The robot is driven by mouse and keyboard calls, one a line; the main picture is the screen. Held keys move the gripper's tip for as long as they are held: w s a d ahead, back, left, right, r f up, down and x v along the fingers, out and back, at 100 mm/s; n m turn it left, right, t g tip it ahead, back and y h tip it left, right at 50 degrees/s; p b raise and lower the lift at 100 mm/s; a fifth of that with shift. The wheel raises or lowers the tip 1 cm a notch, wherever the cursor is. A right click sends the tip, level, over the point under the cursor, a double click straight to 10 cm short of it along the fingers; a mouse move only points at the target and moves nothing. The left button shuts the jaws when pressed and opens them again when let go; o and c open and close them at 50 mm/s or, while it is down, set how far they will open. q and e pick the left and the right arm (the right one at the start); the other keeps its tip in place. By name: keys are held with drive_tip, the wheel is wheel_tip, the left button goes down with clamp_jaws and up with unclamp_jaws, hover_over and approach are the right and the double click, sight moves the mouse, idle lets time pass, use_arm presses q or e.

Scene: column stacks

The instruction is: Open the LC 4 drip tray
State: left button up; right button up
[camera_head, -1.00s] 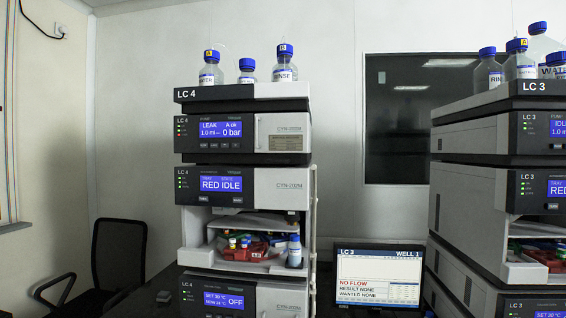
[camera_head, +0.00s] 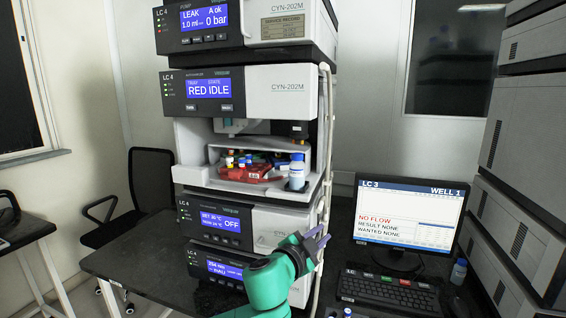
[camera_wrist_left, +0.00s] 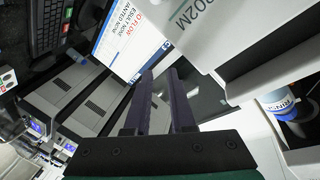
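The LC 4 stack (camera_head: 200,85) stands in the middle of the head view. Its pump module (camera_head: 206,22) shows "LEAK" and 0 bar. I cannot tell which part of the stack is the drip tray. My left gripper (camera_head: 318,243) is in front of the stack's lower right, beside the lower modules. In the left wrist view its two purple fingers (camera_wrist_left: 163,102) are apart with nothing between them. My right gripper is not in view.
A monitor (camera_head: 408,222) labelled LC 3 and a keyboard (camera_head: 388,292) are on the dark bench right of the stack. A pale tube (camera_head: 325,130) runs down the stack's right side. Another stack (camera_head: 520,170) stands at the far right.

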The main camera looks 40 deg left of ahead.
sight(268, 52)
use_arm(q)
drive_tip(key=s+a+r+m+t+h, duration=0.1)
drive_tip(key=s+r+m+t+h, duration=0.3)
drive_tip(key=r, duration=0.9)
drive_tip(key=a+r+m+h, duration=0.2)
drive_tip(key=r+m, duration=0.4)
drive_tip(key=r, duration=0.8)
drive_tip(key=s+a+r+m+y, duration=0.1)
drive_tip(key=s+a+r+y, duration=0.1)
drive_tip(key=s+a+r, duration=0.4)
drive_tip(key=s+a+r+y, duration=0.2)
drive_tip(key=s+r, duration=0.5)
drive_tip(key=s, duration=0.3)
drive_tip(key=shift+m+g, duration=0.3)
drive_tip(key=shift+g, duration=0.1)
drive_tip(key=w+p, duration=0.3)
drive_tip(key=w, duration=0.1)
drive_tip(key=w+r+p, duration=0.1)
drive_tip(key=w+p, duration=0.3)
drive_tip(key=w, duration=0.1)
drive_tip(key=w+r+p, duration=0.1)
drive_tip(key=w+p, duration=0.2)
drive_tip(key=w, duration=0.2)
drive_tip(key=shift+w+d, duration=0.25)
drive_tip(key=shift+w+f, duration=0.2)
drive_tip(key=shift+w, duration=0.05)
drive_tip(key=shift+s, duration=0.15)
clamp_jaws()
